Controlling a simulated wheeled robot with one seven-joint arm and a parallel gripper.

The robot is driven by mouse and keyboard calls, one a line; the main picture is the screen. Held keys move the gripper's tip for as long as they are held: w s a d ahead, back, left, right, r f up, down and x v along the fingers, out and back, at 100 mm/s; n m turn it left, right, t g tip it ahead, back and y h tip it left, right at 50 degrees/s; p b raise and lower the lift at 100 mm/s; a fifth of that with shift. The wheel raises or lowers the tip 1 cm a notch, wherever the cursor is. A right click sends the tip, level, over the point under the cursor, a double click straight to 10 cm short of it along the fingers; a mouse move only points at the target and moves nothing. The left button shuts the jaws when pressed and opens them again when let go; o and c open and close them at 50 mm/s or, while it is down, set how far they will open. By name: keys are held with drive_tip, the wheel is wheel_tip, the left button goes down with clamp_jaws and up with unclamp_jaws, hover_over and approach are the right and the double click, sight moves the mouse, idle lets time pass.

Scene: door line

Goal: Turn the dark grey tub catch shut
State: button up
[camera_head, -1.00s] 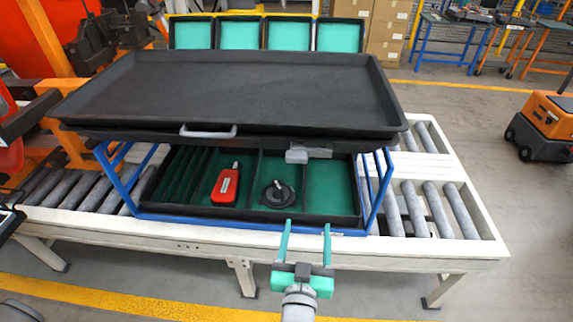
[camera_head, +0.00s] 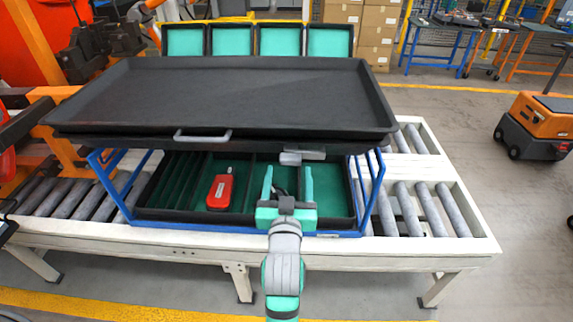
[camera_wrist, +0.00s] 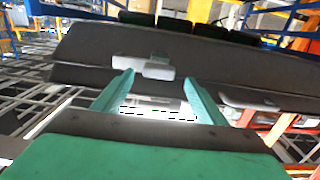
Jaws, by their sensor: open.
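A large dark tub (camera_head: 220,95) lies on a blue frame. At its front edge, right of centre, is the catch, with a light grey block (camera_head: 290,158) and a dark grey part (camera_head: 313,153) to its right. In the wrist view the light grey block (camera_wrist: 143,67) lies just beyond the fingertips, with a small darker tab behind it. My gripper (camera_head: 288,175) is open and empty, its green fingers pointing at the catch from in front and slightly below. The fingers appear apart from the catch; the exact gap cannot be told.
A grey handle (camera_head: 203,136) sits on the tub's front edge, left of the catch. Below the tub is a green-lined tray (camera_head: 338,200) holding a red device (camera_head: 220,190) and a dark round part, now mostly hidden by my gripper. The blue frame (camera_head: 372,195) stands on a roller conveyor (camera_head: 440,205).

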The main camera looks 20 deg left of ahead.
sight(290, 164)
drive_tip(key=shift+x, duration=2.2)
